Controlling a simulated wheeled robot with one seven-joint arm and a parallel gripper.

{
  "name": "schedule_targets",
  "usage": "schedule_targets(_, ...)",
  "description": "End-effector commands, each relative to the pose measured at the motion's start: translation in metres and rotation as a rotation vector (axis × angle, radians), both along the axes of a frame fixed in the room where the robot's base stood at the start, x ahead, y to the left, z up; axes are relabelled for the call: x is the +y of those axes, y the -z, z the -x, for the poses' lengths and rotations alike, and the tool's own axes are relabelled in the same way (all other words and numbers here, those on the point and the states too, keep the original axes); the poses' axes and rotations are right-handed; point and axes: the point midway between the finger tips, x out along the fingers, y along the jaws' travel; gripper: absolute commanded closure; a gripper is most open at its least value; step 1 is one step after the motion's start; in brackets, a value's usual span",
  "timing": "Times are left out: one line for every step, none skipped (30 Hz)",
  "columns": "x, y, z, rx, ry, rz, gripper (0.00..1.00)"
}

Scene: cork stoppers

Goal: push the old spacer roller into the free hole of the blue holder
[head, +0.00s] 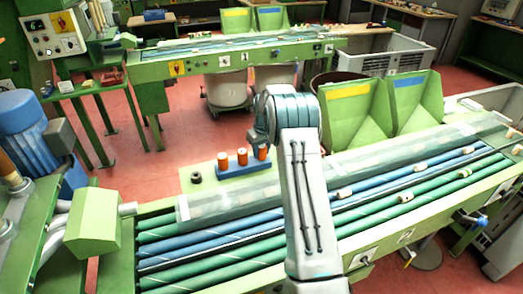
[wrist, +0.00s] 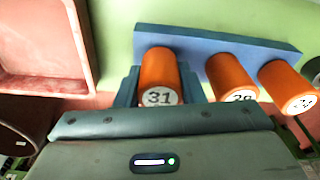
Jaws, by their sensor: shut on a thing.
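The blue holder (wrist: 215,42) lies across the top of the wrist view and also shows in the head view (head: 243,168) on the green surface behind the conveyor. My gripper (wrist: 160,88) is shut on an orange roller (wrist: 158,70) with a white end marked 31, one finger on each side. This roller is upright at one end of the holder, its lower end against the blue. I cannot tell how deep it sits. Two more orange rollers, a middle one (wrist: 230,75) and an outer one (wrist: 285,85), stand in the holder beside it. No empty hole is visible.
A dark ring (head: 196,177) lies on the green surface left of the holder. A clear cover (head: 235,193) runs along the conveyor (head: 205,250) in front. Green bins (head: 357,112) stand to the right. A reddish tray (wrist: 45,45) shows left in the wrist view.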

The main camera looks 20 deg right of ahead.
Motion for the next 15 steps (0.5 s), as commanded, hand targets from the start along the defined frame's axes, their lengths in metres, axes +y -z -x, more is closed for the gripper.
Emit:
schedule_targets(0.0000, 0.0012, 0.0000, 0.000, 0.000, 0.000, 0.88)
schedule_targets(0.0000, 0.0017, -0.0001, 0.000, 0.000, 0.000, 0.88)
schedule_targets(0.0000, 0.0022, -0.0001, 0.000, 0.000, 0.000, 0.88)
schedule_targets(0.0000, 0.0027, -0.0001, 0.000, 0.000, 0.000, 0.88)
schedule_targets(-0.0001, 0.0031, -0.0001, 0.000, 0.000, 0.000, 0.88)
schedule_targets(0.0000, 0.0024, -0.0002, -0.001, 0.000, 0.000, 0.56)
schedule_targets(0.0000, 0.0023, -0.0002, -0.001, 0.000, 0.000, 0.48)
schedule_targets(0.0000, 0.0023, -0.0002, -0.001, 0.000, 0.000, 0.40)
schedule_targets(0.0000, 0.0023, -0.0001, -0.001, 0.000, 0.000, 0.39)
schedule_targets(0.0000, 0.0023, -0.0001, -0.001, 0.000, 0.000, 0.39)
schedule_targets(0.0000, 0.0023, -0.0001, -0.001, 0.000, 0.000, 0.39)
schedule_targets(0.0000, 0.0023, -0.0001, -0.001, 0.000, 0.000, 0.39)
schedule_targets(0.0000, 0.0023, -0.0001, 0.000, 0.000, 0.000, 0.39)
schedule_targets(0.0000, 0.0023, -0.0001, 0.000, 0.000, 0.000, 0.39)
schedule_targets(0.0000, 0.0025, 0.0000, 0.000, 0.000, 0.000, 0.39)
